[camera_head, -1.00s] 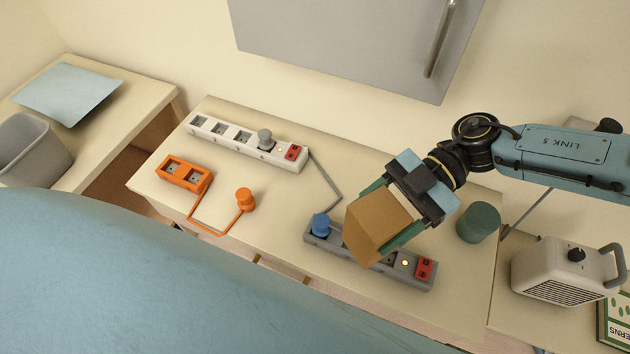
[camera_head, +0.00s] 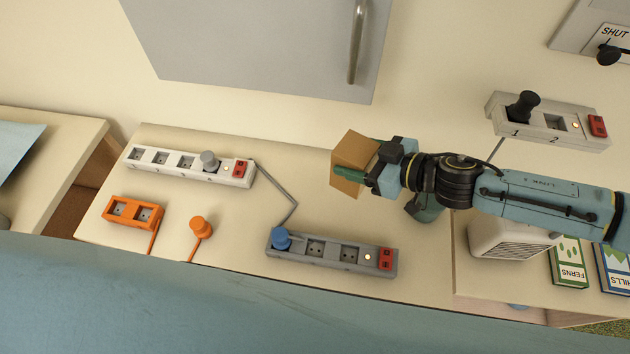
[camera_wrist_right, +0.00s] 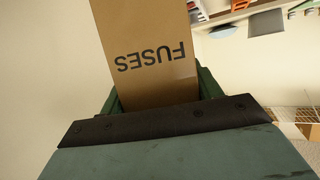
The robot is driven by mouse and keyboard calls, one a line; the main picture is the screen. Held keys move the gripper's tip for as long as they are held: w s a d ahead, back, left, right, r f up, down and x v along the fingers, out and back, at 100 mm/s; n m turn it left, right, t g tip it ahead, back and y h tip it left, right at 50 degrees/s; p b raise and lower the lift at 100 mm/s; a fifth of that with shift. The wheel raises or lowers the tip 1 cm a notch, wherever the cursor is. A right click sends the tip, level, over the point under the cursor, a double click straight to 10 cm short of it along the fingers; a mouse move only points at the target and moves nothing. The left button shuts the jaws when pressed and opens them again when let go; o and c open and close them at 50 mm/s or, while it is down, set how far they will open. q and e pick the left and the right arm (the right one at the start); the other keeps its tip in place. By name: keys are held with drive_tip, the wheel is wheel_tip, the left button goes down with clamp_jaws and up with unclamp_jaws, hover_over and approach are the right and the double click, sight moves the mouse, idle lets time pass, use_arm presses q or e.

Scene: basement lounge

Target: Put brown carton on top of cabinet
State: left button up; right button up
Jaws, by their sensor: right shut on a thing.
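My right gripper (camera_head: 366,174) is shut on the brown carton (camera_head: 349,160) and holds it above the right part of the table, near the wall. In the right wrist view the carton (camera_wrist_right: 150,55) shows the word FUSES upside down, between the green fingers. The grey cabinet (camera_head: 250,40) is on the wall at the top of the head view, with a vertical metal handle at its right. Its top is out of the picture. The carton is below the cabinet's lower right corner and apart from it. My left gripper is not in view.
A white power strip (camera_head: 175,162), an orange socket block (camera_head: 132,212), an orange plug (camera_head: 200,227) and a grey power strip (camera_head: 330,251) with a blue plug lie on the table (camera_head: 235,215). A wall socket (camera_head: 545,122), a white heater (camera_head: 505,240) and books (camera_head: 568,262) are at right.

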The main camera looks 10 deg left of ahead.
sight(352, 184)
wheel_tip(352, 184, down, 10)
drive_tip(key=b, duration=0.2)
drive_tip(key=shift+b, duration=0.35)
drive_tip(key=o, duration=1)
drive_tip(key=p+v, duration=0.1)
drive_tip(key=v, duration=1.1)
drive_tip(key=shift+r, duration=0.1)
